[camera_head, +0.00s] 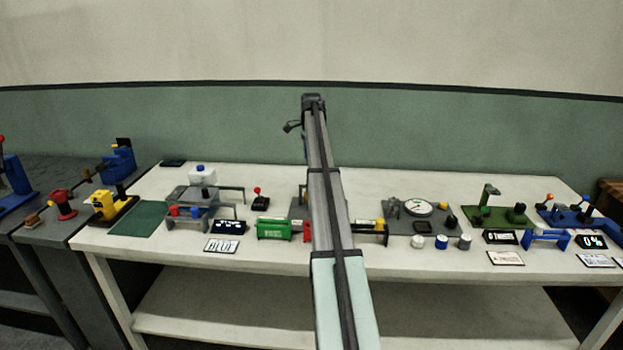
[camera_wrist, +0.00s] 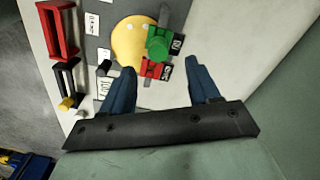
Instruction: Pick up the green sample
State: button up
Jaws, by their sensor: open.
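Nothing is between the fingers that I can see as held. I cannot tell the height between fingertips and piece. In the head view my arm covers this spot, and the fingers are hidden.
A red block (camera_wrist: 154,69) with a dark label lies close to the green piece. A red frame (camera_wrist: 57,28) and a black frame (camera_wrist: 67,84) stand left. In the head view, a green rack (camera_head: 273,229) and a gauge board (camera_head: 409,226) flank my arm on the white table (camera_head: 430,265).

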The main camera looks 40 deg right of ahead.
jog(key=shift+s+f, duration=0.15)
jog(key=shift+f, duration=3.9)
grip_shut()
jog(key=shift+r, duration=0.1)
